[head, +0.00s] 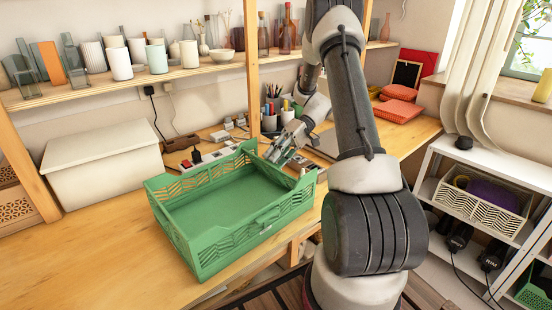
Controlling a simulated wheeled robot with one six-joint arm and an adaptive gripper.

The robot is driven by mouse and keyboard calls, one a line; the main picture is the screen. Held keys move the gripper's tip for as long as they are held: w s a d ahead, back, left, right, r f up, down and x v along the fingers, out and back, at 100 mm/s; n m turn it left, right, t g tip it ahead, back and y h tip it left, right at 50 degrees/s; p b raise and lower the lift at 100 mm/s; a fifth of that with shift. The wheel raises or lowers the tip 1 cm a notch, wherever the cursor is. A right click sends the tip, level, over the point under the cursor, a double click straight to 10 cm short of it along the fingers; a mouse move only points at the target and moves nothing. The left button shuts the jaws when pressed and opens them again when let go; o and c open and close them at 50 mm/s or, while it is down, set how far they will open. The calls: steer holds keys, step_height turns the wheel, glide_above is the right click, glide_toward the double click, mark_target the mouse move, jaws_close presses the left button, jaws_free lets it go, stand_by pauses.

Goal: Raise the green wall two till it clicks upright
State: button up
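A green folding crate (190,247) stands on the wooden desk. Its long front wall (262,218), long back wall (200,172) and short left wall (172,222) look upright, with a wavy cut-out pattern. The short right side (303,170) is partly hidden by my gripper and arm, and I cannot tell its exact angle. No label shows which wall is wall two. My gripper (277,153) is at that right side, near the far right corner, pointing down and left. Its fingers are small here, and I cannot tell whether they are open or touching the wall.
A white lidded box (100,165) and a power strip (205,160) stand behind the crate. Pen cups (270,120) are behind my gripper. A shelf (130,80) of vases and cups runs above. The desk's front left (90,260) is clear.

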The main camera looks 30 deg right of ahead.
steer(key=v, duration=1.2)
stand_by(0.4)
